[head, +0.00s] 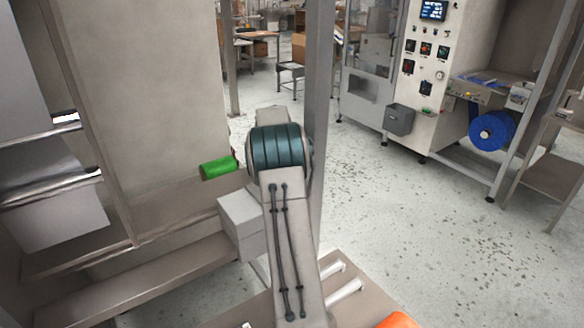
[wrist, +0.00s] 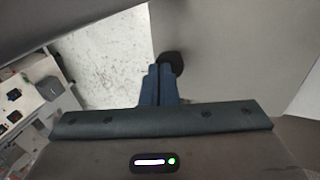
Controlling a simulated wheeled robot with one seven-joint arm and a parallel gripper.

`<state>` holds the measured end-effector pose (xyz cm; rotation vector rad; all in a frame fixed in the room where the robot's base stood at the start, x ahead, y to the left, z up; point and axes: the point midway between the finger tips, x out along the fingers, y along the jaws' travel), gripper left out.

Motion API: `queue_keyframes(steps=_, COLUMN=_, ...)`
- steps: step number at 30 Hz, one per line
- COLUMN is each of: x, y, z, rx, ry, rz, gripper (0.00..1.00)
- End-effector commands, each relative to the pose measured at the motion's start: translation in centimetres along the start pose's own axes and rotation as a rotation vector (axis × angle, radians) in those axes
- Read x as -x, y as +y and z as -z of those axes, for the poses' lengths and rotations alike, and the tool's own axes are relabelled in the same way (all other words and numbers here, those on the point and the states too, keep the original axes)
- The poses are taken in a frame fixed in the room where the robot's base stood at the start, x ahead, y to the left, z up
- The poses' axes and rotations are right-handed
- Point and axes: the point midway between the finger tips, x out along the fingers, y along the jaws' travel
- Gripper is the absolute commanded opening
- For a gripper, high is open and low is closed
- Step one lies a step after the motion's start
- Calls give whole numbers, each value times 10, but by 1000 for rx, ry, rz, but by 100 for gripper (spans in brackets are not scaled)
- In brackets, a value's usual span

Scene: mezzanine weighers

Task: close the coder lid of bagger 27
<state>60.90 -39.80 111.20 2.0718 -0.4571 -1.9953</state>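In the wrist view, my gripper (wrist: 160,72) shows as two blue fingers lying side by side with no clear gap. A dark round knob-like part (wrist: 172,60) lies just beyond the fingertips, partly behind them, on the edge of a plain grey panel (wrist: 230,50). I cannot tell whether the fingers touch it. In the head view, my arm reaches toward a large grey machine body (head: 150,100), and my gripper is hidden behind the arm. I cannot make out which part is the coder lid, nor any number 27.
A green cylinder (head: 219,168) sits beside my arm at the machine. Metal rollers (head: 50,180) are at the left. A grey post (head: 318,120) stands just right of my arm. Another machine with a blue roll (head: 492,132) stands at the back right. Speckled floor (head: 400,210) between is clear.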

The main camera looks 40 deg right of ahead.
Motion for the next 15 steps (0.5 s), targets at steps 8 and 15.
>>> queue_keyframes(steps=8, x=-1, y=2, z=-5, rx=-1, ry=-15, rz=2, gripper=0)
queue_keyframes(steps=15, x=46, y=10, z=2, rx=7, ry=2, rz=-2, gripper=0)
